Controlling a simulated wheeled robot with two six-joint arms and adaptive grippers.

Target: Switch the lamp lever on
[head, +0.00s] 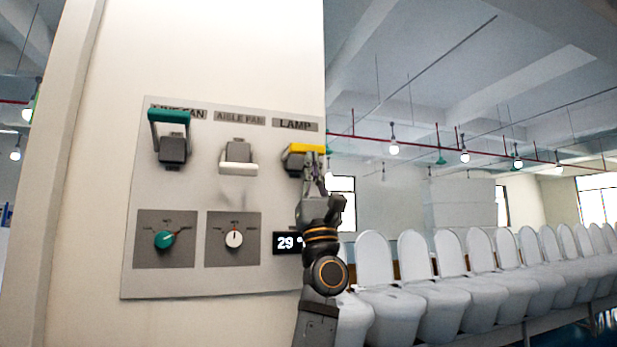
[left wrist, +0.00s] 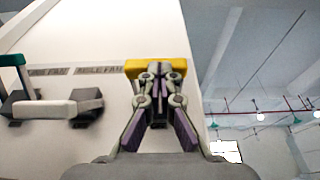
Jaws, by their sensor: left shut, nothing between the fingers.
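The lamp lever has a yellow handle (head: 306,148) under the LAMP label, at the right side of the wall panel. The handle is at the upper part of its dark switch body, and its right part is close to my gripper. My left gripper (head: 313,163) reaches up from below, shut and empty, with its fingertips at or just under the handle. In the left wrist view the yellow handle (left wrist: 140,66) spans behind the closed fingertips (left wrist: 160,72). I cannot tell whether they touch it. My right gripper is not in view.
The panel (head: 190,284) also carries a green-handled lever (head: 169,117), raised, and a white-handled lever (head: 238,168), lowered. Below are two dials and a display (head: 287,243). A row of white toilets (head: 425,290) stands at the right. Open air lies right of the wall edge.

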